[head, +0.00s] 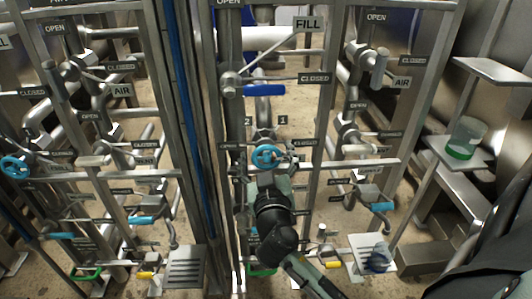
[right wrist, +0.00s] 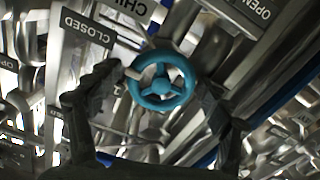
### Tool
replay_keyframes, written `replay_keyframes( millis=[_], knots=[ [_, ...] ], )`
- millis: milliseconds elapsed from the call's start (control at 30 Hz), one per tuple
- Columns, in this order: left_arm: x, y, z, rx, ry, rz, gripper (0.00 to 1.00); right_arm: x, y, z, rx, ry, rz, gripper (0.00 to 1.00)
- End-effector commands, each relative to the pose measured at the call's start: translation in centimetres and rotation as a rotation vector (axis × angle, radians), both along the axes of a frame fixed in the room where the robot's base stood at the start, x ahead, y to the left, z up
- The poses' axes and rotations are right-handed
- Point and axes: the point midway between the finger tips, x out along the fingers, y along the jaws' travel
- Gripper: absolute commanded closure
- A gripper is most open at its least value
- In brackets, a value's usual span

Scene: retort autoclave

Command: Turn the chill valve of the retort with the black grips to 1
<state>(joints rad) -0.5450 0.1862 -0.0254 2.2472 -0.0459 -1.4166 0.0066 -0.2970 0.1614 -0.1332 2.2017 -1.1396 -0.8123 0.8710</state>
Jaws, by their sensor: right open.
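A blue three-spoked handwheel (head: 267,157) sits on the middle pipe rack, just below plates marked 2 (head: 249,122) and 1 (head: 283,120). My right gripper (head: 269,176) comes up to it from below. In the right wrist view, the wheel (right wrist: 161,82) lies between the two spread black fingers, with a pale tab at its upper left rim. A partly cut-off sign starting CHI (right wrist: 126,9) is above it. The fingers look apart from the rim, though contact on the right side is hard to tell. No left gripper shows. Black grips cannot be made out.
A second blue handwheel (head: 15,167) is on the left rack. A blue lever (head: 263,90) and a FILL sign (head: 307,23) are above the middle wheel. Steel posts and pipes crowd both sides. A clear green-based beaker (head: 466,138) stands on a right shelf.

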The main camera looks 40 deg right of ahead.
Motion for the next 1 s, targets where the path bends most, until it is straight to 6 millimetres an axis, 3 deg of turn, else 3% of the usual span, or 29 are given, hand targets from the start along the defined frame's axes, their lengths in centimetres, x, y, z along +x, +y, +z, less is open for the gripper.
replay_keyframes(
  millis=[133,533,1000],
  knots=[
    [0.01,-0.02,-0.01,0.000,0.000,0.000,0.27,-0.01,0.02,-0.01,0.000,0.000,0.000,0.21],
    [-0.01,-0.01,0.00,0.000,0.000,0.000,0.27,-0.03,0.05,0.00,0.001,0.000,0.001,0.71],
    [0.12,-0.01,-0.20,-0.002,-0.003,-0.002,0.27,0.00,0.11,0.08,-0.099,0.061,0.000,0.72]
  ],
)
